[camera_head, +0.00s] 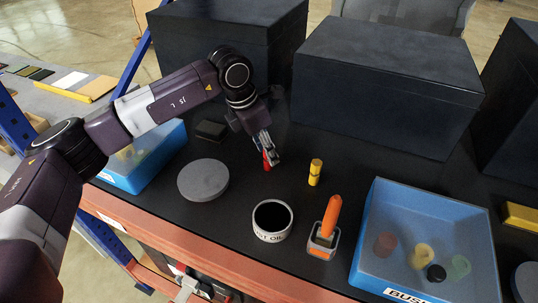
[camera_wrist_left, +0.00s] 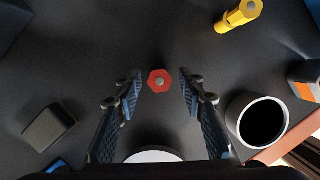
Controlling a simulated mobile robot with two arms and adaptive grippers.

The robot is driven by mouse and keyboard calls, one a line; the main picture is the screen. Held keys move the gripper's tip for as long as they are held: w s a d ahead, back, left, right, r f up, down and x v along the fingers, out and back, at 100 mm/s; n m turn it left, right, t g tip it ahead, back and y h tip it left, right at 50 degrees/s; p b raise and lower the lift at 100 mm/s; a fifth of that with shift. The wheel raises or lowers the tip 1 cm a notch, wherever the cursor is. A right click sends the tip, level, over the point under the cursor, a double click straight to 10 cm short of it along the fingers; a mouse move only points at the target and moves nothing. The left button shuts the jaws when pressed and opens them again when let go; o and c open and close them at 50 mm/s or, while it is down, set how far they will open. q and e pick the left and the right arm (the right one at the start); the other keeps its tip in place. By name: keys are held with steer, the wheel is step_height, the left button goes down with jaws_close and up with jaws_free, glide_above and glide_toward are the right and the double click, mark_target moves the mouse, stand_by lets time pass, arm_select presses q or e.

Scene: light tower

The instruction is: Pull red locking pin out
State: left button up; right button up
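The red pin (camera_head: 267,161) stands upright on the dark tabletop, largely covered by my left gripper in the head view. In the left wrist view the red pin (camera_wrist_left: 160,80) shows from above as a red hexagonal head with a grey round centre. My left gripper (camera_head: 267,150) points down over it. In the wrist view the left gripper's fingers (camera_wrist_left: 159,84) are apart, one on each side of the pin, with visible gaps. Whether the fingertips reach below the pin's head cannot be told. My right gripper is not in view.
A yellow pin (camera_head: 315,172) stands to the right. A grey disc (camera_head: 203,180), a white-rimmed cup (camera_head: 272,220) and an orange-handled tool in a holder (camera_head: 328,225) are in front. A blue bin (camera_head: 375,190) stands right, another (camera_head: 165,150) left. Dark boxes (camera_head: 385,85) line the back.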

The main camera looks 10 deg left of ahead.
arm_select(q)
steer(key=shift+c, duration=0.4)
stand_by(0.6)
jaws_close()
